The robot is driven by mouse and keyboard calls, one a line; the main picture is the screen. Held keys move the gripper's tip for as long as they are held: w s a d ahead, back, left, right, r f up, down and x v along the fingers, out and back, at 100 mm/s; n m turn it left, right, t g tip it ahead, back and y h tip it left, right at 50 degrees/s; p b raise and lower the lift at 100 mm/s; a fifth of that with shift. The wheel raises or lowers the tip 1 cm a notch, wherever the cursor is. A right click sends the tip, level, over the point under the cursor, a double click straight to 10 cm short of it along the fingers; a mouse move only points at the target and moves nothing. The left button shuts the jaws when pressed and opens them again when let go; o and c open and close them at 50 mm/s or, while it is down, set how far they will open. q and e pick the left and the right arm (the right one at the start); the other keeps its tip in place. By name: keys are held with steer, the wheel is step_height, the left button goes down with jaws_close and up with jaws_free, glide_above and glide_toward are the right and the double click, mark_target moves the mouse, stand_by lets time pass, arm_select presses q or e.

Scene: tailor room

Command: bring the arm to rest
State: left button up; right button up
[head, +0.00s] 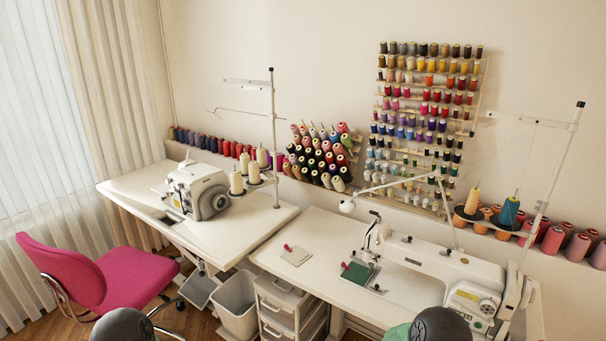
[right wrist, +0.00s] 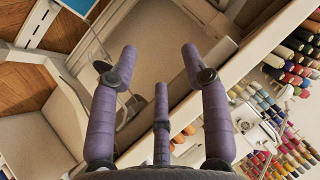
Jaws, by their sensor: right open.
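My right gripper (right wrist: 160,68) shows in the right wrist view. Its purple, segmented fingers are spread apart and nothing is between them. The view is tilted; behind the fingers are pale room surfaces, with thread spools at the right. In the head view neither gripper is seen; only dark rounded parts of my arms show at the bottom edge. My left gripper is in neither view.
A white sewing table (head: 341,287) bears a sewing machine (head: 437,262), a green piece (head: 357,272) and a beige square (head: 296,255). Another table (head: 135,187) with a machine (head: 197,192) stands left. A pink chair (head: 70,272), grey bin (head: 236,300) and drawer unit (head: 279,303) are nearby.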

steer(key=s+a+f+n+g+y, duration=0.1)
steer(key=s+f+g, duration=0.1)
steer(key=s, duration=0.8)
steer(key=s+a+f+n+g+y, duration=0.2)
steer(key=s+g, duration=0.2)
steer(key=s, duration=0.7)
steer(key=s+a+f+n+g+y, duration=0.1)
steer(key=s+g, duration=0.3)
steer(key=s, duration=0.7)
steer(key=shift+a+f+y, duration=0.15)
steer(key=shift+f+y, duration=0.45)
steer(key=shift+f, duration=0.3)
steer(key=shift+w, duration=0.1)
